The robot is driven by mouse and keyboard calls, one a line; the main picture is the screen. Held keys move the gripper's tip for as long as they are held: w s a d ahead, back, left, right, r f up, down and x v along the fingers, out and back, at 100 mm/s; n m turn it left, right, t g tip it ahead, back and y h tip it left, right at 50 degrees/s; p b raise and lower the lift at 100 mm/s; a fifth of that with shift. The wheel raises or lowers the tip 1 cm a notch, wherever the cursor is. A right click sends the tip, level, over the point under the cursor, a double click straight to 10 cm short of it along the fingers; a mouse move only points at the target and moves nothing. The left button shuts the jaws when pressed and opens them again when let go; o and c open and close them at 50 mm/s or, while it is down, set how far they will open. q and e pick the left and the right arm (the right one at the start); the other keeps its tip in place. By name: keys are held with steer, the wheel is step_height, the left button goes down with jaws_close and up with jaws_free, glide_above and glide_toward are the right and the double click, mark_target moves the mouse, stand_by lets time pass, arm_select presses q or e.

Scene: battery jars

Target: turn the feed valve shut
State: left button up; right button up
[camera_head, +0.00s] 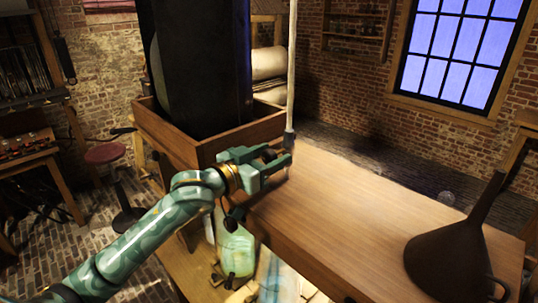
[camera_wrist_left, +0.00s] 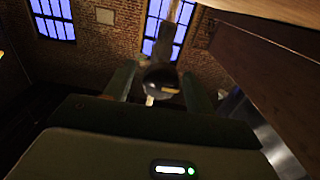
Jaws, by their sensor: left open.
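My left gripper (camera_head: 282,158) is open in front of the wooden box, at the back left corner of the wooden table. My right gripper is not in view.
A dark tank (camera_head: 205,65) stands in the wooden box (camera_head: 225,142). A green glass jar (camera_head: 237,250) stands below my gripper, left of the table. The table's middle is clear.

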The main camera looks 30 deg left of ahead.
arm_select(q)
steer(key=c, duration=1)
steer(key=shift+o, duration=0.2)
